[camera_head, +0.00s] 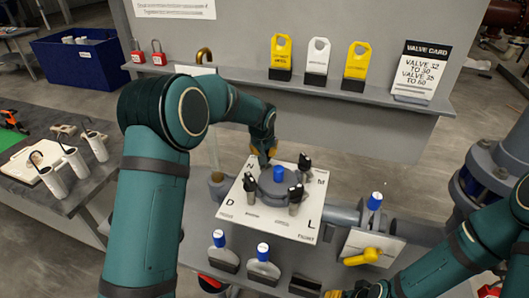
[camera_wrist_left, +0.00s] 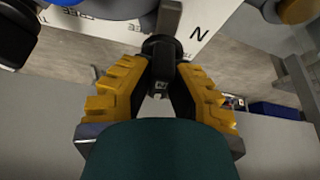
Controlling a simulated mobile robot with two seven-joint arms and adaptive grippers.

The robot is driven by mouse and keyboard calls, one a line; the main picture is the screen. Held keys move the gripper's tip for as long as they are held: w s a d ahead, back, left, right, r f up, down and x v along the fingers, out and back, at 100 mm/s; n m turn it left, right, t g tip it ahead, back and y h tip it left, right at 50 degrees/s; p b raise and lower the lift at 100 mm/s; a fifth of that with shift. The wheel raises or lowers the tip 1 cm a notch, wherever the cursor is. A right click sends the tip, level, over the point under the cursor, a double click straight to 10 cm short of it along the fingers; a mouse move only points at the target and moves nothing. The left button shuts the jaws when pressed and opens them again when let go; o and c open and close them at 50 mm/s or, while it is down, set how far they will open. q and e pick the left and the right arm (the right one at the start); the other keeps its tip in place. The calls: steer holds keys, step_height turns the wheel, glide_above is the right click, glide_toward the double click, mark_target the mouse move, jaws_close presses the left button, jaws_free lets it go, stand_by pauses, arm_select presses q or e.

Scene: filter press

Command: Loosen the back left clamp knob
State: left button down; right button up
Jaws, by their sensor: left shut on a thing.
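The filter press is a round grey body (camera_head: 279,186) with a blue-topped piece (camera_head: 279,173) at its centre, on a white lettered plate (camera_head: 300,228). My left gripper (camera_head: 263,153) reaches over to the plate's back left, near the letter N, and covers the back left clamp knob there. In the left wrist view, the yellow fingers (camera_wrist_left: 160,88) are closed around the black back left clamp knob (camera_wrist_left: 161,48). Other black knobs stand at front left (camera_head: 251,188), front right (camera_head: 295,202) and back right (camera_head: 304,163). My right gripper (camera_head: 360,291) is partly cut off at the bottom edge.
A shelf (camera_head: 225,82) behind holds padlocks, yellow and white tags and a valve card (camera_head: 419,70). Blue-capped bottles (camera_head: 263,262) stand in front of the plate. A grey pipe with a yellow-handled valve (camera_head: 363,256) lies to the right. A side table (camera_head: 60,180) is at left.

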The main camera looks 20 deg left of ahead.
arm_select(q)
steer(key=m+h, duration=0.1)
steer(key=m, duration=0.2)
steer(key=shift+a+f+m+h, duration=0.1)
steer(key=shift+m+h, duration=0.2)
steer(key=shift+m+g+h+p, duration=0.4)
steer(key=shift+m+h+p, duration=0.15)
steer(key=shift+m, duration=1.45)
steer(key=c, duration=0.9)
jaws_free()
